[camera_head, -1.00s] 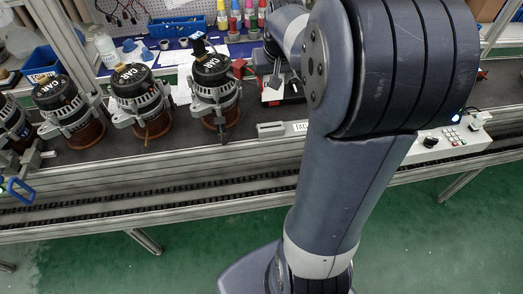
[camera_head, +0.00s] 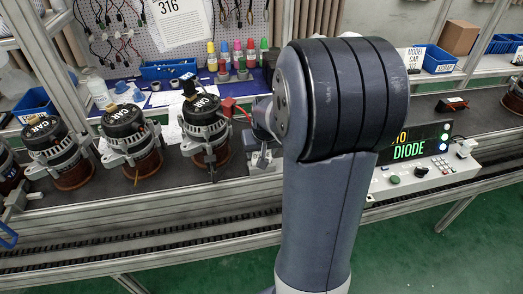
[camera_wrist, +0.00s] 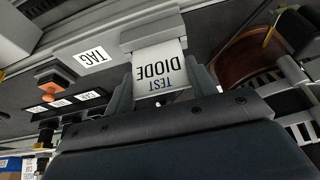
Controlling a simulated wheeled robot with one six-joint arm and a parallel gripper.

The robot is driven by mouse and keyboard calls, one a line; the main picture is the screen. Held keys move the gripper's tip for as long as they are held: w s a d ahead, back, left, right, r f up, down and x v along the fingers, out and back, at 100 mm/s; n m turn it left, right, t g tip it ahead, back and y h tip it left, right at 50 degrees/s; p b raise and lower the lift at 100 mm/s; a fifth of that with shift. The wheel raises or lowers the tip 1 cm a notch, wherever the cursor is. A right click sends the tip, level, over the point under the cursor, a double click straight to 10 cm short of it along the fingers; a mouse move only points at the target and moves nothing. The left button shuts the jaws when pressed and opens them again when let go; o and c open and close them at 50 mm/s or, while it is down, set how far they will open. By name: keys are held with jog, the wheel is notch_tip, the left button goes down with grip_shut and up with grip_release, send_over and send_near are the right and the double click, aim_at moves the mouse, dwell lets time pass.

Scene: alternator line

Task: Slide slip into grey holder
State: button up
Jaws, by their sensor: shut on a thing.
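A white slip (camera_wrist: 160,68) printed TEST DIODE is between the fingers of my gripper (camera_wrist: 163,88) in the wrist view. My gripper is shut on it. The grey holder (camera_wrist: 153,35) is a block just past the slip's far edge. That edge meets the holder's face or lies just under its lip; I cannot tell how far in it is. The TAG label (camera_wrist: 93,56) lies beside the holder. In the head view my arm hides most of the gripper, the slip and the label.
Several alternators (camera_head: 132,137) stand left of my arm on the bench, the nearest (camera_head: 206,128) close to the gripper. A tester with a lit DIODE display (camera_head: 412,147) stands on the right. A black tray (camera_wrist: 62,105) of labels and an orange-knobbed item (camera_wrist: 55,90) lie near the holder.

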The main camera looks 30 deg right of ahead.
jog(key=shift+f, duration=0.2)
jog(key=o, duration=0.9)
jog(key=shift+r, duration=0.2)
jog(key=shift+r, duration=0.25)
jog(key=p+v, duration=0.1)
jog(key=v, duration=1)
jog(key=shift+s+a+r, duration=0.1)
jog(key=shift+s+r, duration=0.05)
jog(key=shift+r, duration=0.15)
jog(key=shift+f, duration=0.1)
